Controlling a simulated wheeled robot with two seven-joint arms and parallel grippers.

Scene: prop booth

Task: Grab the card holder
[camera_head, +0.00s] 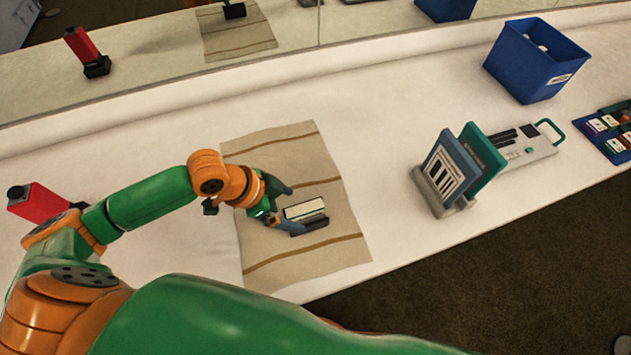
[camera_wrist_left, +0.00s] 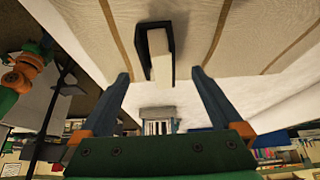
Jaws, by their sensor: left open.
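The card holder (camera_head: 311,219) is a small dark holder with a pale cream block or cards in it, resting on a beige striped cloth (camera_head: 290,155). My left gripper (camera_head: 288,208) is open, low over the cloth at the holder's left end, in the head view. In the left wrist view the holder (camera_wrist_left: 143,52) lies ahead of the gap between the two blue-grey fingers (camera_wrist_left: 161,76), roughly in line with it. No contact between fingers and holder is clear. My right gripper does not show.
A grey stand with upright blue and teal panels (camera_head: 450,170) stands right of the cloth, beside a pale device with a teal handle (camera_head: 535,150). A blue bin (camera_head: 535,75) stands behind. A red object (camera_head: 37,203) is at left. Counter between cloth and stand is clear.

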